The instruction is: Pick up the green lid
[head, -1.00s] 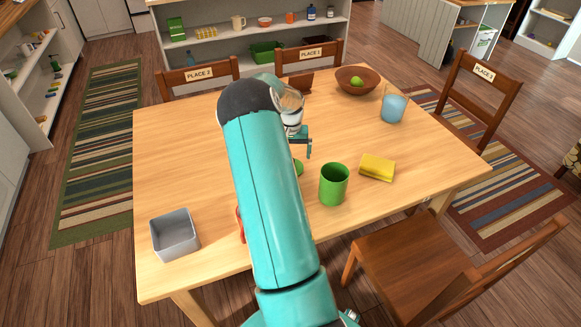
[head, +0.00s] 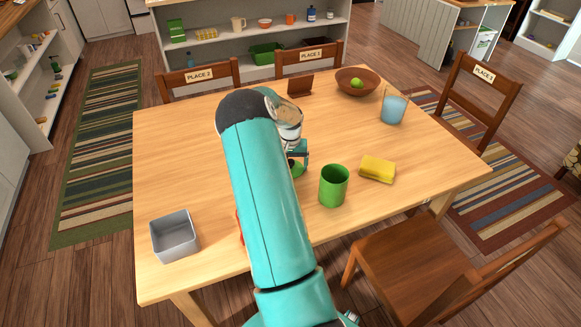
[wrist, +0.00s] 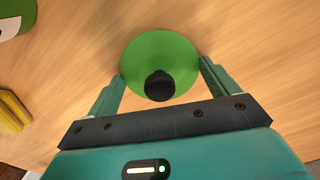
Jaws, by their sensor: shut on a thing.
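The green lid (wrist: 160,48) is a round disc with a black knob (wrist: 159,86), seen from above in the wrist view. My gripper (wrist: 162,70) has one finger at each side of the lid and is shut on it. In the head view the lid (head: 297,170) shows only in part beside my arm, below my gripper (head: 299,155); the arm hides the rest. I cannot tell whether the lid touches the table or is slightly above it.
A grey bin (head: 174,236) is at the table's front left. A bowl (head: 357,82) and a blue glass (head: 394,106) are farther back.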

